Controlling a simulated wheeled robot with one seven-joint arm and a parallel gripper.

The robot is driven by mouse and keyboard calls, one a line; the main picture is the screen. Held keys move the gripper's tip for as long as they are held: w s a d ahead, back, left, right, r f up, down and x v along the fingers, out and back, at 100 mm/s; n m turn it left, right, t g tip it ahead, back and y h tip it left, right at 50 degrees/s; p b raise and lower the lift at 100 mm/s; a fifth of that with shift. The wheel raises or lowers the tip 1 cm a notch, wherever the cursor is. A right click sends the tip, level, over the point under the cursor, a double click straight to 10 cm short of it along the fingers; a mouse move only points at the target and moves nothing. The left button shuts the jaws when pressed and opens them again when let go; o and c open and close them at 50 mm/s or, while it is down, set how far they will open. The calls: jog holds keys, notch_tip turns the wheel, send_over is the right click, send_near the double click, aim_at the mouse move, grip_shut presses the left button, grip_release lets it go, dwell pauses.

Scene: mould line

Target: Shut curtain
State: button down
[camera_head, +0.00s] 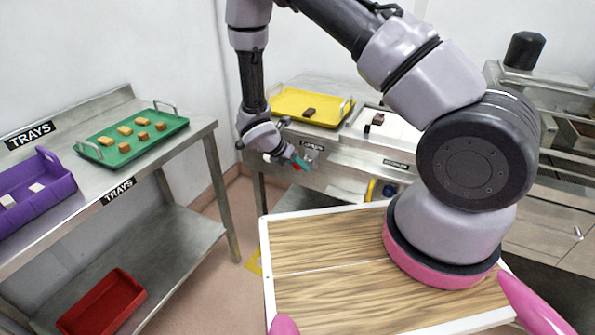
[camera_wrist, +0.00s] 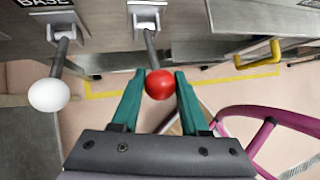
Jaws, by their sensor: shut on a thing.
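My gripper (camera_head: 300,163) is at the front of the steel machine, below its label plate. In the wrist view its two green fingers (camera_wrist: 160,92) stand on either side of a red ball knob (camera_wrist: 159,84) and are shut on it. The red knob sits at the end of a short grey lever (camera_wrist: 151,48) that comes out of a white bracket. A white ball knob (camera_wrist: 49,94) on a like lever is to the left, free of the fingers, under a plate that reads "BASE". The plate above the red knob is cut off. No curtain can be made out.
A yellow tray (camera_head: 285,104) with a brown piece lies on the machine's top. A green tray (camera_head: 105,150) with several pieces and a purple crate (camera_head: 60,182) are on the left table. A red bin (camera_head: 100,305) is on its lower shelf. A yellow handle (camera_wrist: 262,58) is right of the knob.

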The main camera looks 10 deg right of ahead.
jog(key=shift+w+d+r+g+y, duration=0.1)
jog(key=shift+w+r+g+y, duration=0.15)
jog(key=shift+r+g, duration=0.2)
dwell(0.3)
jog(key=shift+c, duration=2.2)
grip_release()
jog(key=v, duration=1.1)
jog(key=shift+d, duration=0.15)
